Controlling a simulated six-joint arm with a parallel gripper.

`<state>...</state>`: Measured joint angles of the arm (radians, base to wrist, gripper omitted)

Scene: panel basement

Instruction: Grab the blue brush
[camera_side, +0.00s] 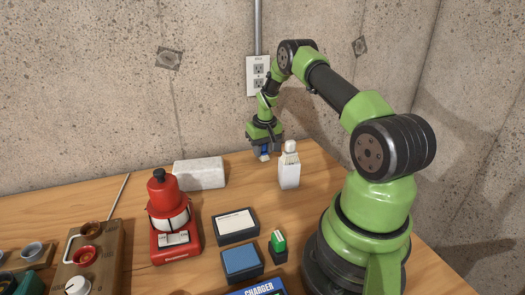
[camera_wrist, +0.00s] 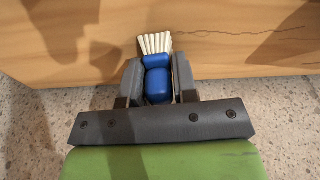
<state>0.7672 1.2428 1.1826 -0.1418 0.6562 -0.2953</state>
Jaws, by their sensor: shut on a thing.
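The blue brush (camera_wrist: 157,82) has a blue body and pale bristles. In the wrist view it sits between the two dark fingers of my gripper (camera_wrist: 157,88), with its bristles pointing away from my gripper, over the wooden table. My gripper is shut on it. In the side view my gripper (camera_side: 264,150) points down at the back of the table, and a small bit of the blue brush (camera_side: 264,151) shows at its tip. I cannot tell whether the brush touches the table.
A white bottle-like item (camera_side: 289,168) stands just right of my gripper. A pale block (camera_side: 199,173) lies to its left. A red device (camera_side: 171,221), a white-topped box (camera_side: 236,225), a blue-topped box (camera_side: 242,262) and a green-topped item (camera_side: 278,244) stand nearer. A concrete wall rises behind.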

